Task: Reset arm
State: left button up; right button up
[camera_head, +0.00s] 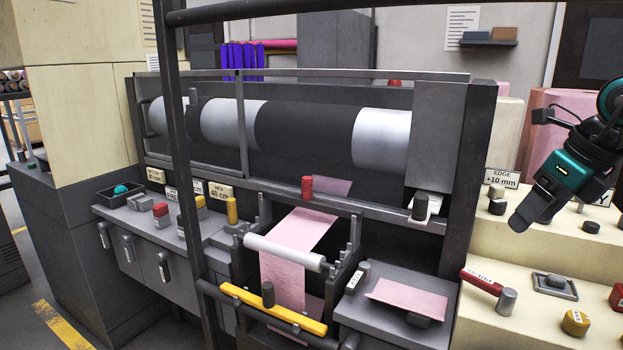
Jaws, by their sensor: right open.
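My right gripper (530,212) comes in from the upper right, teal and black. It hangs over the cream stepped panel, pointing down and left. Nothing shows between its fingers. It is apart from the machine and from the knobs below it. My left gripper is not in the view.
A grey roller machine (440,190) fills the middle, with pink felt (285,270) over a white roller. A dark upright post (172,150) and crossbars stand in front. The cream panel (490,240) at right carries several knobs and a red-handled lever (481,282). A pink sheet (410,298) lies on a grey shelf.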

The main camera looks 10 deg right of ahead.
jog(key=w+a+f+m+t+y, duration=0.15)
jog(key=a+f+y, duration=0.3)
jog(key=a, duration=0.55)
jog(key=a+f+m+t+y, duration=0.1)
jog(key=a+f+m+y, duration=0.2)
jog(key=a+y, duration=0.5)
jog(key=a+f+m+t+y, duration=0.15)
jog(key=a+f+y, duration=0.25)
jog(key=a, duration=0.8)
jog(key=s+d+f+m+t+h, duration=0.15)
jog(key=f+m+t+h, duration=0.35)
jog(key=m, duration=0.6)
jog(key=d+f+m+t+h, duration=0.2)
jog(key=f+m+t+h, duration=0.3)
jog(key=f+m, duration=0.4)
jog(key=s+d+f+m+g+h+p, duration=0.1)
jog(key=s+f+m+g+h, duration=0.4)
jog(key=s+f+m, duration=0.5)
jog(key=s+f+g, duration=0.2)
jog(key=s+f, duration=0.1)
jog(key=f, duration=0.1)
jog(key=shift+s+f+g+h, duration=0.2)
jog(key=shift+g+h, duration=0.1)
jog(key=shift+h, duration=0.05)
